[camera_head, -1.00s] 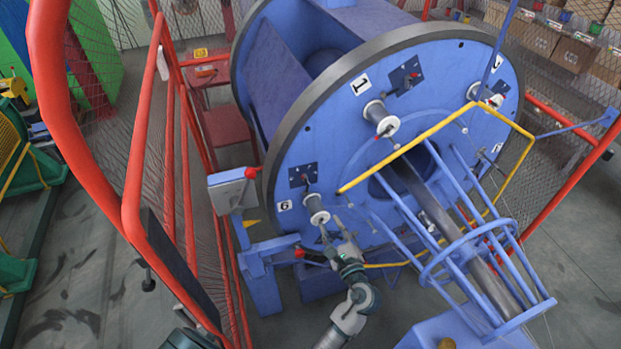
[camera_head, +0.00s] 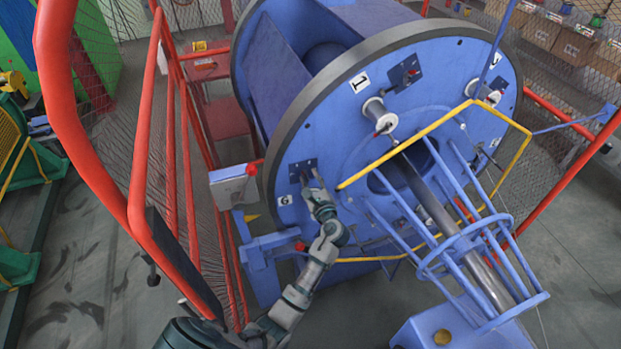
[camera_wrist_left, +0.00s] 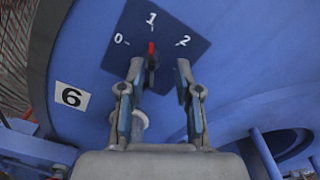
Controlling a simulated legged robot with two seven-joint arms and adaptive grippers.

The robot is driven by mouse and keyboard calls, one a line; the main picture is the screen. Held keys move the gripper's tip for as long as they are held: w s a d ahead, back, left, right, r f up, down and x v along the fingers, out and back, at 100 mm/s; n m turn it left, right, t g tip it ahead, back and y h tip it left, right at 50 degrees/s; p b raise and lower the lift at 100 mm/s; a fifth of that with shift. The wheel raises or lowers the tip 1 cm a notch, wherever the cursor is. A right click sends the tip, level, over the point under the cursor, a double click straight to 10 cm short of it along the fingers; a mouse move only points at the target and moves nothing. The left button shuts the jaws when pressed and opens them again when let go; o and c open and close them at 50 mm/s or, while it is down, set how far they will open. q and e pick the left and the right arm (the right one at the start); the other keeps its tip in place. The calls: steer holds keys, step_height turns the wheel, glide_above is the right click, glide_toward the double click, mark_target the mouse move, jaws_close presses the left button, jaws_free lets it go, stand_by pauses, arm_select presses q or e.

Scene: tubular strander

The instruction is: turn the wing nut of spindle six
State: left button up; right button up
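The spindle six station is on the lower left of the big blue disc, beside the label 6 (camera_head: 286,200). Its dark blue plate (camera_head: 303,167) shows 0, 1 and 2 in the left wrist view (camera_wrist_left: 172,40). A small red-tipped pointer (camera_wrist_left: 151,49) on it stands at 1. My left gripper (camera_head: 312,176) is in front of this plate. In the left wrist view it is open (camera_wrist_left: 160,68), its fingers apart, with the pointer between them, nearer the left finger. A pale spool part (camera_wrist_left: 139,120) shows partly behind the left finger. I cannot make out a wing nut. My right gripper is out of view.
Spindle one's spool (camera_head: 380,115) stands above right. A yellow bar frame (camera_head: 430,130) and blue cage bars (camera_head: 450,225) project at the right. A grey box with a red knob (camera_head: 233,185) and red railings (camera_head: 145,130) stand at the left.

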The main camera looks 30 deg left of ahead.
arm_select(q)
steer(key=shift+a+f, duration=0.2)
steer(key=shift+a, duration=0.85)
steer(key=shift+c, duration=1)
steer(key=shift+a, duration=0.1)
steer(key=c, duration=0.4)
steer(key=shift+w+d+f, duration=0.1)
steer(key=shift+d, duration=0.4)
jaws_close()
steer(key=shift+a, duration=0.1)
